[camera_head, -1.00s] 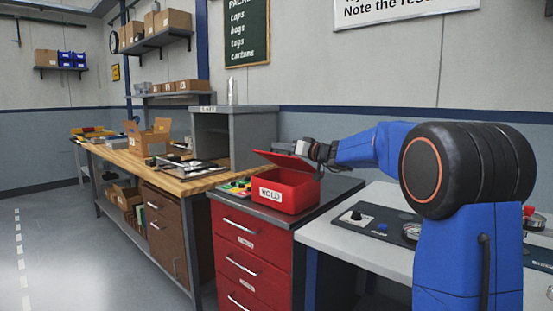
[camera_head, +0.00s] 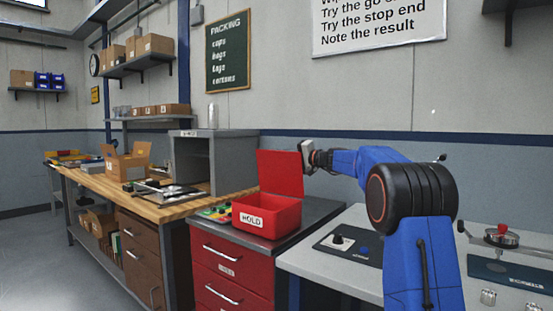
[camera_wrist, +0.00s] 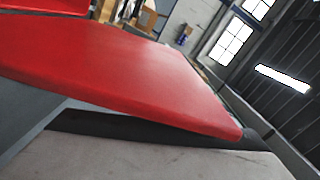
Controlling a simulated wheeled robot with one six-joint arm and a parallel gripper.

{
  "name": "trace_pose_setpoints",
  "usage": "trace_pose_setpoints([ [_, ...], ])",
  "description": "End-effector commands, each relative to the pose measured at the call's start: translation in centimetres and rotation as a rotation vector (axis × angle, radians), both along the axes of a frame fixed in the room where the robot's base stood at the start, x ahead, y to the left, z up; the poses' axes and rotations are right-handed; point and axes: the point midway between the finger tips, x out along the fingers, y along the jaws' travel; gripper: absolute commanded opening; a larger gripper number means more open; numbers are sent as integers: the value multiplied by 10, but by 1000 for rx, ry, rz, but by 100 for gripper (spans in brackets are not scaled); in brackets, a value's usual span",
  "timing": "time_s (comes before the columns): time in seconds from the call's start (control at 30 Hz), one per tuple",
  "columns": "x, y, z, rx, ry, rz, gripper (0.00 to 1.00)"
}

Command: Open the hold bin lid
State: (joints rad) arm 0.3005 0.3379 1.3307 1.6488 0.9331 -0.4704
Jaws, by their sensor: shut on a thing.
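The red hold bin (camera_head: 262,220), with a white HOLD label on its front, sits on the dark top of a red drawer cabinet. Its red lid (camera_head: 281,173) stands raised, close to upright, at the back of the bin. My gripper (camera_head: 305,157) is at the lid's right edge and is shut on it. In the wrist view the lid (camera_wrist: 130,75) fills much of the picture as a tilted red panel. The fingertips are mostly hidden there. The inside of the bin shows only as a dark red strip in the head view.
A tray with green, yellow and red pieces (camera_head: 216,213) lies left of the bin. A grey open cabinet (camera_head: 203,163) stands behind it on the wooden bench. To the right, a light table holds a dark panel with knobs (camera_head: 349,245) and a gauge fixture (camera_head: 501,236).

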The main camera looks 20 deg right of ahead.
Motion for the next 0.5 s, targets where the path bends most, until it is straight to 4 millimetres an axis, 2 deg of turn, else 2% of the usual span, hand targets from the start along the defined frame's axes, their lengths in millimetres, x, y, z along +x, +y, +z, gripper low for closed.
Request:
trace_pose_setpoints([
  [0.2, 12, -17, -7, 89, 69, -2, 0],
  [0.5, 18, -25, -10, 143, 110, -1, 0],
])
